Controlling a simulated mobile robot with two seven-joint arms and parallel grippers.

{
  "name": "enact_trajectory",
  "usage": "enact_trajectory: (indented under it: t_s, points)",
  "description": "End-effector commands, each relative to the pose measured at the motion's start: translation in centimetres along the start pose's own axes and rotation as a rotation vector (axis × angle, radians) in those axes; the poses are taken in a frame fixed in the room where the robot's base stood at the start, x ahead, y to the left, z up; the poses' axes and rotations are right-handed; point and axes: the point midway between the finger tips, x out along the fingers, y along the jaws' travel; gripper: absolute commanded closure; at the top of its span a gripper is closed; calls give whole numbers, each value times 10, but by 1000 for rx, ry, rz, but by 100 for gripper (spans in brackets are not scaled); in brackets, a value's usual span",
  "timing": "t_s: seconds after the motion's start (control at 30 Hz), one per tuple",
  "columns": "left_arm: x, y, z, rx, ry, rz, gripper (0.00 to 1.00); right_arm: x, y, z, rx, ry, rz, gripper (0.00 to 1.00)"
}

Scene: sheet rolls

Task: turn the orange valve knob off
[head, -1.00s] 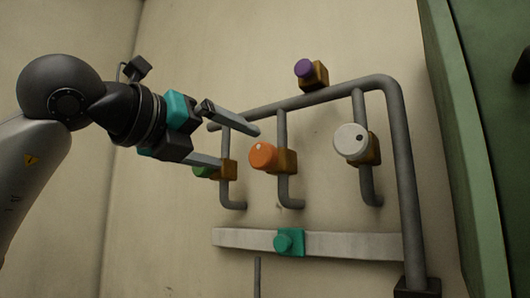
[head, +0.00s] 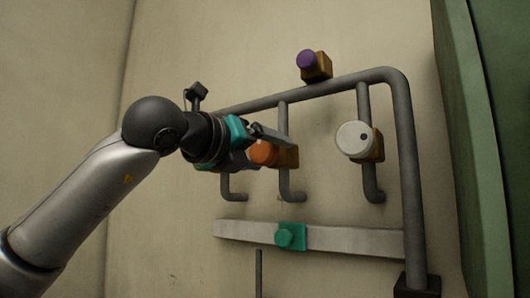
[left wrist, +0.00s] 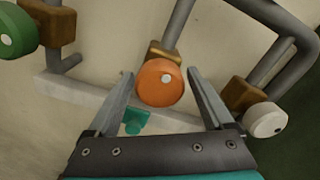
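The orange valve knob (head: 263,153) sits on a brass-coloured valve body (head: 287,156) on a grey pipe. It has a pale dot on its face. It also shows in the left wrist view (left wrist: 158,84). My left gripper (head: 270,143) is at the knob in the head view and partly covers it. In the left wrist view, my left gripper (left wrist: 161,78) is open, with one finger on each side of the orange knob. Gaps show between the knob and the fingers there. My right gripper is in neither view.
A white knob (head: 354,139) is to the right and a purple knob (head: 306,60) is above. A green knob (left wrist: 15,32) shows in the left wrist view. A green panel (head: 462,120) stands at the right.

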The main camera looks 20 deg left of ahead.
Motion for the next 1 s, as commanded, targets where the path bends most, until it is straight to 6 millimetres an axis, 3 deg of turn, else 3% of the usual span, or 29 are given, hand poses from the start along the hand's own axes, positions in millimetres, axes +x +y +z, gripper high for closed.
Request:
enact_trajectory:
  t_s: [0.07,0.67,1.0]
  points:
    - [0,0,0,0,0,0,25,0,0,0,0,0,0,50]
    - [0,0,0,0,0,1,91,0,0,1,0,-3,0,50]
    - [0,0,0,53,0,1,91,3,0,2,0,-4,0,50]
